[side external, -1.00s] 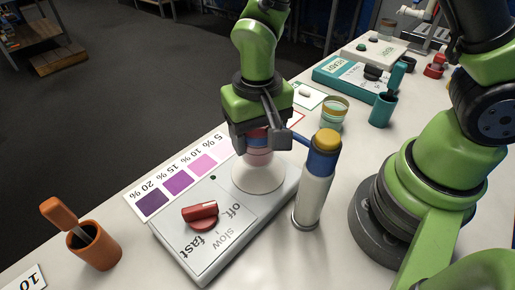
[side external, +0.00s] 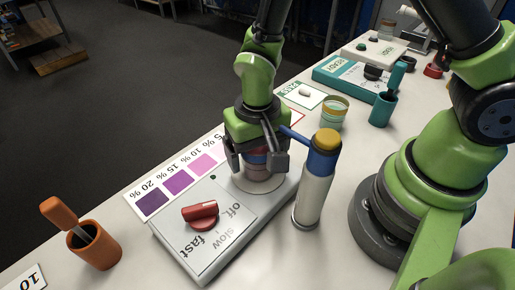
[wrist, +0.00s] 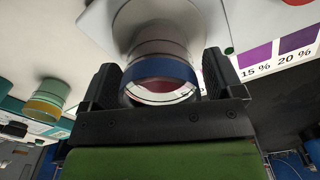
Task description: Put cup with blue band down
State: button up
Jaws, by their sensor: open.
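The cup with the blue band (side external: 259,157) stands on the round white plate (side external: 245,184) of the stirrer; a pinkish content shows through its wall. In the wrist view the cup's blue band (wrist: 162,73) and rim lie between the two fingers. My gripper (side external: 256,168) is open around the cup, one finger on each side. It also shows in the wrist view (wrist: 160,82). Small gaps seem to part the fingers from the cup, but contact is hard to tell. The cup's lower part is partly hidden by the fingers in the side view.
A tall bottle with a blue collar and yellow top (side external: 315,185) stands close right of my gripper. The stirrer's red knob (side external: 201,214) is in front. A colour card (side external: 176,181) lies behind left. An orange holder (side external: 95,246) and a yellow-banded cup (side external: 334,113) stand farther off.

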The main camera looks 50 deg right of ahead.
jog(key=shift+r, duration=0.1)
notch_tip(320, 180, up, 11)
jog(key=s+d+r+t+y, duration=0.2)
jog(key=s+d+r+t, duration=0.5)
jog(key=s+r, duration=0.4)
notch_tip(320, 180, up, 2)
jog(key=shift+n, duration=0.3)
